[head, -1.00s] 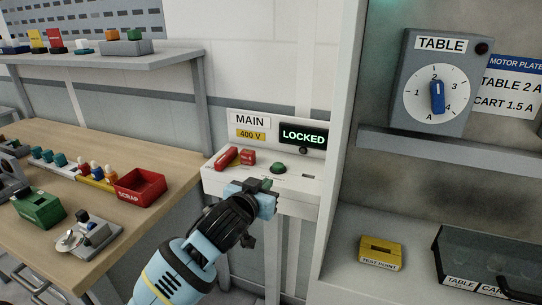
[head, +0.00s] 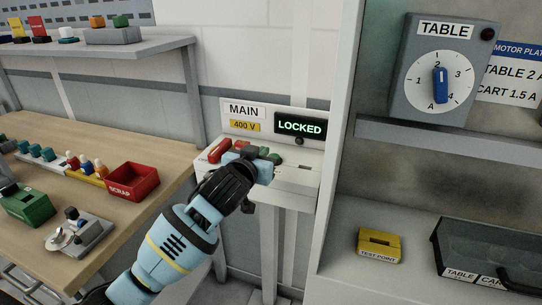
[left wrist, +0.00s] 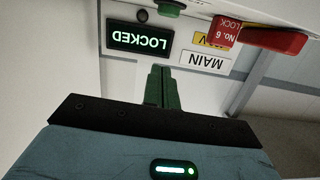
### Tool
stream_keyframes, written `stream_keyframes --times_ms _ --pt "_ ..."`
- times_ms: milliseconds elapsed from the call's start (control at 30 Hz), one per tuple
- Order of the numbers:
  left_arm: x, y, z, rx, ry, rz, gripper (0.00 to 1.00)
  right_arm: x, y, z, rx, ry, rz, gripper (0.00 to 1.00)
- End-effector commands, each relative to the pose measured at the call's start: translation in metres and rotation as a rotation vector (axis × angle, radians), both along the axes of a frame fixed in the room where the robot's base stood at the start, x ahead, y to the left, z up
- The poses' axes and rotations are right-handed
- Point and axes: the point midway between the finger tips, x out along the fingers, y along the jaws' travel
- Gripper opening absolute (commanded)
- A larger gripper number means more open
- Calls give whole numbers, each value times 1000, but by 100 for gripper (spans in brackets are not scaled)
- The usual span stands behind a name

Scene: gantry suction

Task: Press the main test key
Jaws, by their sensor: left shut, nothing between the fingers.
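The MAIN panel (head: 300,174) is a pale box with a MAIN label, a yellow 400 V label and a display (head: 300,125) reading LOCKED in green. The green round key (left wrist: 170,8) shows at the top edge of the left wrist view, where the panel appears upside down. My left gripper (head: 274,156) is shut and empty, over the panel's top at the key. Its green fingers also show in the left wrist view (left wrist: 162,72), apart from the key in that picture. I cannot tell whether they touch. My right gripper is out of view.
A red handle (head: 219,150) with a red No. 6 LOCK tag (left wrist: 223,34) sits left of the key. The wooden bench (head: 110,220) with a red SCRAP bin (head: 131,181) is at left. A cabinet with the TABLE dial (head: 440,84) stands at right.

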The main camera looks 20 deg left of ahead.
Motion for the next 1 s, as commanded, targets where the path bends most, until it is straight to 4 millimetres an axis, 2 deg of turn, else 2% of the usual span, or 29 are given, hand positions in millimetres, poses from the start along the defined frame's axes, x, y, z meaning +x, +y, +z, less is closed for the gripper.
stream_keyframes --times_ms 100,533,600,700,1000 --pt "19 -1 -4 -1 2 0 0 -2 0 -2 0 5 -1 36" --pt "76 -2 -14 0 1 0 0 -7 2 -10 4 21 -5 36" --pt "75 -1 -29 1 6 1 0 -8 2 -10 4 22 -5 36" --pt "76 -1 -40 1 4 0 0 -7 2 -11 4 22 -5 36" --pt "76 -1 -53 -1 1 0 0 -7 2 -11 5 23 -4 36"
